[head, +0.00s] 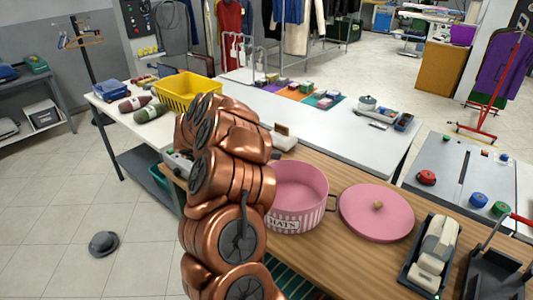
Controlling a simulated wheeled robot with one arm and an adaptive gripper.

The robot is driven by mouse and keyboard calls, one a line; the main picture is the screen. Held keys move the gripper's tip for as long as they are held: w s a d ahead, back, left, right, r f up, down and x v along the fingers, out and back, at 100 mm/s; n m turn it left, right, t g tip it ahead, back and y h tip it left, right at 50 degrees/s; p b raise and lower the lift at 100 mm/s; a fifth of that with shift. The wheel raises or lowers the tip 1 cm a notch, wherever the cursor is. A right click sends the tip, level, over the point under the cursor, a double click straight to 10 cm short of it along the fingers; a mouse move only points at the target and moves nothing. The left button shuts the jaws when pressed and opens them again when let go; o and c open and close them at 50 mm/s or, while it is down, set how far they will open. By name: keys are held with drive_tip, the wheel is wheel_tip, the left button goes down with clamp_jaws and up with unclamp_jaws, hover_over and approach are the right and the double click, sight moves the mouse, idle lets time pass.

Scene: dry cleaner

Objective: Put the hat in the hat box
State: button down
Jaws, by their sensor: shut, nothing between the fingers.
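A dark grey hat (103,243) with a round crown and a brim lies on the tiled floor at the lower left, crown up. The round pink hat box (297,215), with a striped front and a "HATS" label, stands open on the wooden counter. Its inside looks empty where I can see it; my arm covers its left edge. Its pink lid (365,218) with a wooden knob lies flat on the counter to the right of the box. My copper arm rises in the middle of the view, between hat and box. My gripper does not show.
The wooden counter (335,255) also holds a black tray with a pale device (435,250) at right. The floor around the hat is clear.

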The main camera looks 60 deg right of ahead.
wheel_tip(320, 180, down, 16)
drive_tip(key=b, duration=0.7)
idle(0.8)
drive_tip(key=shift+w+a+r, duration=0.1)
drive_tip(key=c, duration=1.9)
unclamp_jaws()
drive_tip(key=o, duration=0.5)
drive_tip(key=v, duration=1.2)
drive_tip(key=shift+r, duration=0.1)
